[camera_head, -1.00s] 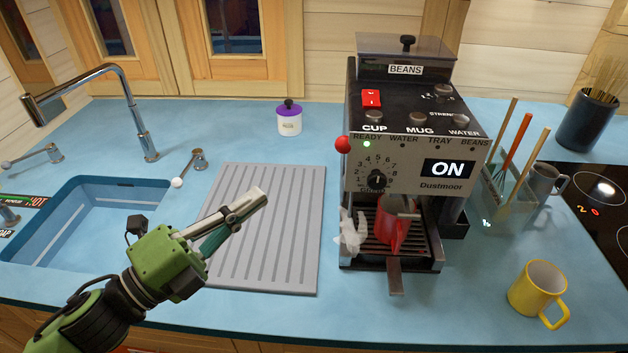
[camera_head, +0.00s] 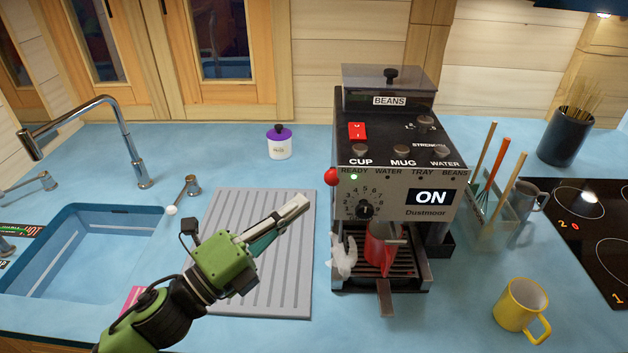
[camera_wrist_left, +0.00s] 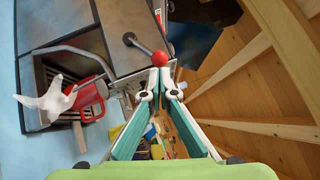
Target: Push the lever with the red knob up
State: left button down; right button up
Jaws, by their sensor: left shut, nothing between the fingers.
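The red knob (camera_head: 331,176) is at the upper left front edge of the coffee machine (camera_head: 425,225). Its lever arm is barely visible in the head view. In the wrist view the red knob (camera_wrist_left: 159,58) sits just beyond my fingertips. My left gripper (camera_head: 303,202) is shut and empty. It points up and right, its tips a little left of and below the knob in the head view. The fingertips (camera_wrist_left: 160,80) meet in the wrist view. I cannot tell whether they touch the knob. My right gripper is not in view.
A red mug (camera_head: 379,250) stands on the machine's drip tray, beside a white crumpled-looking thing (camera_head: 343,256). A grey ridged drainboard (camera_head: 290,300) lies under my left arm. A yellow mug (camera_head: 519,306) is at the front right. A sink (camera_head: 85,250) is at left.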

aim_at(326, 180)
pick_arm(q)
jog(key=p+x, duration=0.1)
jog(key=x, duration=0.3)
jog(key=shift+s+r+p, duration=0.1)
jog(key=shift+r+p, duration=0.05)
jog(key=shift+p, duration=0.25)
jog(key=shift+w+d, duration=0.25)
jog(key=shift+w+r+p, duration=0.1)
jog(key=shift+r+p, duration=0.1)
jog(key=shift+p, duration=0.1)
jog(key=shift+w+r+p, duration=0.4)
jog(key=shift+r+p, duration=0.25)
jog(key=shift+r, duration=0.1)
